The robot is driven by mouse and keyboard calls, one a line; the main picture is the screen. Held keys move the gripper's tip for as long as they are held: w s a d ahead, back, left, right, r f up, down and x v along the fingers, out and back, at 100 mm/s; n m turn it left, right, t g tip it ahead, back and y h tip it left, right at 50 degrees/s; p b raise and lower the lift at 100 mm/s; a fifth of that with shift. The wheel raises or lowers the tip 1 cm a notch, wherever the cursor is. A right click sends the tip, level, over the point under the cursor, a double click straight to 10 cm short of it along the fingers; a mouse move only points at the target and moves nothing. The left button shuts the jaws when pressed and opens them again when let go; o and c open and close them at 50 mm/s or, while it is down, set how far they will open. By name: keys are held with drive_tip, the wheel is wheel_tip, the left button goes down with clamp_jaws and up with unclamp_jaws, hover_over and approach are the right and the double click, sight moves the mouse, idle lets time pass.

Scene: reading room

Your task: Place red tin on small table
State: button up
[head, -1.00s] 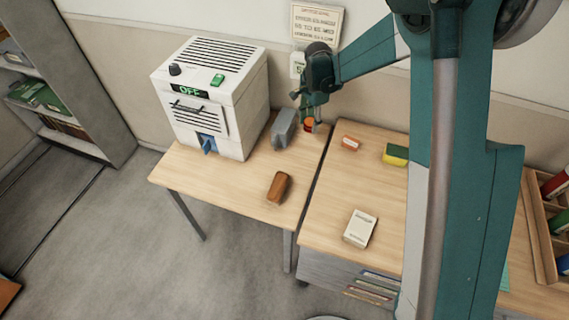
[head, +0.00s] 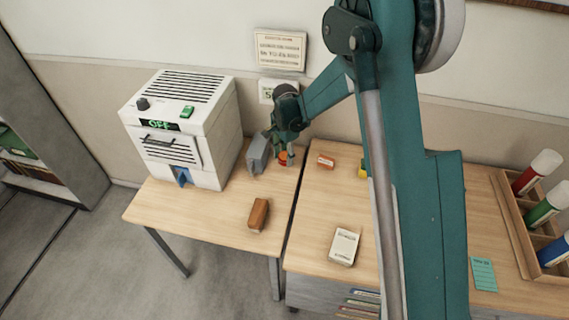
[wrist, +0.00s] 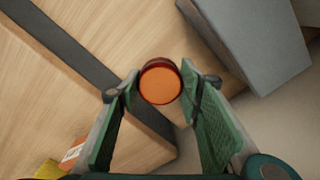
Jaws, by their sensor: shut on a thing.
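The red tin (wrist: 160,83), round with an orange top, sits between the two green fingers of my gripper (wrist: 160,78) in the wrist view. My gripper is shut on it. In the head view the red tin (head: 284,159) shows small under my gripper (head: 286,153), over the back right part of the left-hand, smaller wooden table (head: 205,210). I cannot tell whether the tin touches the tabletop. A grey block (head: 258,154) stands just left of the tin in the head view; it also shows at upper right in the wrist view (wrist: 255,40).
A white machine (head: 185,130) reading OFF fills the table's back left. A brown block (head: 258,214) lies near its front. Across a narrow gap, the right-hand table (head: 310,215) holds an orange box (head: 326,161), a yellow item (head: 362,170), a white box (head: 343,246) and a rack (head: 515,232) of tubes.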

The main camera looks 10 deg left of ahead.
sight(285, 162)
drive_tip(key=shift+f, duration=0.1)
drive_tip(key=shift+f, duration=1.75)
drive_tip(key=shift+f+b, duration=0.15)
drive_tip(key=shift+b, duration=0.25)
drive_tip(key=o, duration=0.9)
drive_tip(key=shift+r, duration=0.2)
wheel_tip(285, 162, up, 12)
drive_tip(key=shift+f+p, duration=0.1)
drive_tip(key=shift+p, duration=0.75)
